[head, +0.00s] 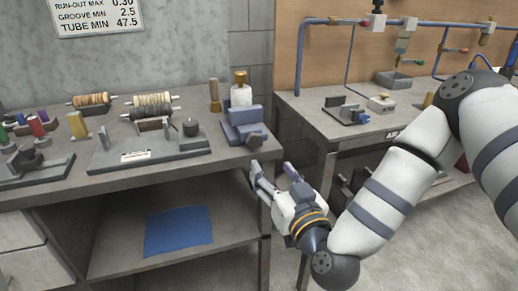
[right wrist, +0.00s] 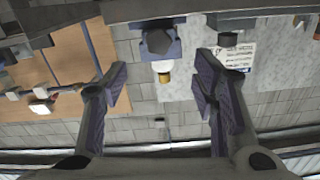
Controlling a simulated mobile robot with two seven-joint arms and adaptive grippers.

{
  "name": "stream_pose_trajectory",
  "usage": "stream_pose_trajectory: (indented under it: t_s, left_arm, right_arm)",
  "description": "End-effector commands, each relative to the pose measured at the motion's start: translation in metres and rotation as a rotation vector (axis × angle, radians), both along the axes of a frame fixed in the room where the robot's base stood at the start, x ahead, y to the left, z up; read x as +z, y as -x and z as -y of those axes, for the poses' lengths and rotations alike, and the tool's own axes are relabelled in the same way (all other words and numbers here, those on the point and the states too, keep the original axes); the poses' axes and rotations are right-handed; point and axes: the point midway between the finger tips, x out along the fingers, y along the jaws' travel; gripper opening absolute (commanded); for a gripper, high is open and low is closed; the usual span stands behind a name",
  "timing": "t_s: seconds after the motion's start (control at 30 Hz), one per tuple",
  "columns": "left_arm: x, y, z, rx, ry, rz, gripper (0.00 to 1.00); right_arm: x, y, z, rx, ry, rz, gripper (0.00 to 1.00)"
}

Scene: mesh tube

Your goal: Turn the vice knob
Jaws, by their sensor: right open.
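The blue vice (head: 243,122) stands at the right end of the grey workbench. Its dark knob (head: 254,141) faces the front edge. In the right wrist view, which looks upside down, the vice (right wrist: 174,50) and its dark, many-sided knob (right wrist: 158,41) lie beyond the gap between the fingers. My right gripper (head: 275,172) is open and empty, in front of and below the vice, just off the bench's right front corner. Its two fingers are spread wide in the right wrist view (right wrist: 160,88) and look clear of the knob. My left gripper is out of view.
A white bottle with a gold cap (head: 241,90) stands behind the vice, and a brown cylinder (head: 214,94) beside it. A grey fixture plate (head: 170,151) lies left of the vice. A second bench (head: 310,112) stands right. A blue cloth (head: 178,230) lies on the lower shelf.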

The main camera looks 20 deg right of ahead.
Motion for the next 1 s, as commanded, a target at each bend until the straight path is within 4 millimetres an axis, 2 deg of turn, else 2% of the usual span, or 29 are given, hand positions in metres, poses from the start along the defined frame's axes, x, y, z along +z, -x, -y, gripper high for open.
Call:
stream_pose_trajectory:
  t_s: [0.13,0.4,0.53,0.67,0.9,0.93,1.0]
  left_arm:
    - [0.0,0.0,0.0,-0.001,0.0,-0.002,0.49]
    - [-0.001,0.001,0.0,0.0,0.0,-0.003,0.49]
    - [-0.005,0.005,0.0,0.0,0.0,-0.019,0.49]
    - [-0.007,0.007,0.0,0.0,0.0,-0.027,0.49]
    - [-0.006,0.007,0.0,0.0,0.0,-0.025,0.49]
    - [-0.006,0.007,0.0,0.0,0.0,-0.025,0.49]
    - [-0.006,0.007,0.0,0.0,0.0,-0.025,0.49]
  right_arm:
    - [0.005,-0.02,0.002,-0.011,0.0,0.021,0.54]
    - [0.004,-0.087,-0.001,-0.01,0.0,0.017,0.54]
    - [0.0,-0.11,-0.002,-0.007,0.0,0.01,0.54]
    - [0.001,-0.12,-0.003,-0.007,-0.001,0.009,0.54]
    - [0.003,-0.121,-0.003,-0.007,0.0,0.012,0.54]
    - [0.003,-0.121,-0.003,-0.007,0.0,0.012,0.49]
    - [0.003,-0.121,-0.003,-0.007,0.0,0.012,0.33]
